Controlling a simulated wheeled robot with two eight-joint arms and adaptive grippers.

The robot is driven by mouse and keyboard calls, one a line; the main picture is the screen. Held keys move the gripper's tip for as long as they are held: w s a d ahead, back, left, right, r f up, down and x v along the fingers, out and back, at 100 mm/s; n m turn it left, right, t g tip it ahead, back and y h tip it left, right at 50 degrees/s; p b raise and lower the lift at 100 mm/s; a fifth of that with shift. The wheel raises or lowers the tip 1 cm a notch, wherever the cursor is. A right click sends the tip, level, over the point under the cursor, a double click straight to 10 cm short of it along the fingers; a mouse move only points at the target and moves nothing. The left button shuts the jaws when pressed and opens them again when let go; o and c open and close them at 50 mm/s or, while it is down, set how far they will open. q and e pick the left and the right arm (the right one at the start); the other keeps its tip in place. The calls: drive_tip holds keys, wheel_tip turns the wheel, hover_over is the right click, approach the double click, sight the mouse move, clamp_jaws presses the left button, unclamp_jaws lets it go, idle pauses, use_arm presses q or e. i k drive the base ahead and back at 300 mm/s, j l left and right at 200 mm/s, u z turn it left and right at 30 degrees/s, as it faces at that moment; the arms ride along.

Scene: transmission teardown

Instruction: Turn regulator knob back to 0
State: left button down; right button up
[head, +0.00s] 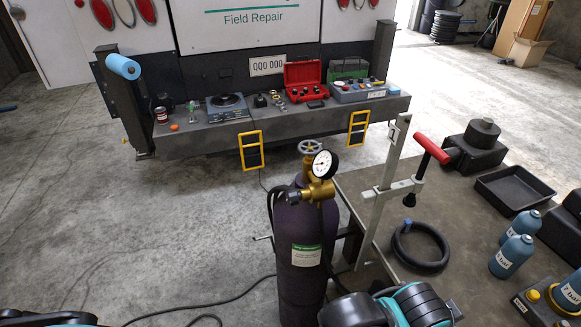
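A tall dark purple gas cylinder (299,245) stands upright in the lower middle of the head view. A brass regulator (319,188) sits at its top with a round white-faced gauge (323,164). A small dark knob (292,197) sticks out at the regulator's left side; its setting is too small to read. A grey handwheel (311,147) tops the cylinder valve. Black and teal parts of my arms show at the bottom edge, left and right of the cylinder. No gripper fingers can be seen, and nothing of mine visibly touches the knob.
A workbench (455,215) at right holds a clamp with a red handle (432,148), a black ring (420,246), a tray (514,190) and blue bottles (514,256). A truck bumper (215,134) with tools lies behind. Black hoses run beside the cylinder. The floor at left is mostly clear.

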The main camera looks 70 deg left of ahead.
sight(293, 197)
drive_tip(key=u, duration=2)
drive_tip(key=i+u, duration=0.1)
drive_tip(key=u, duration=0.2)
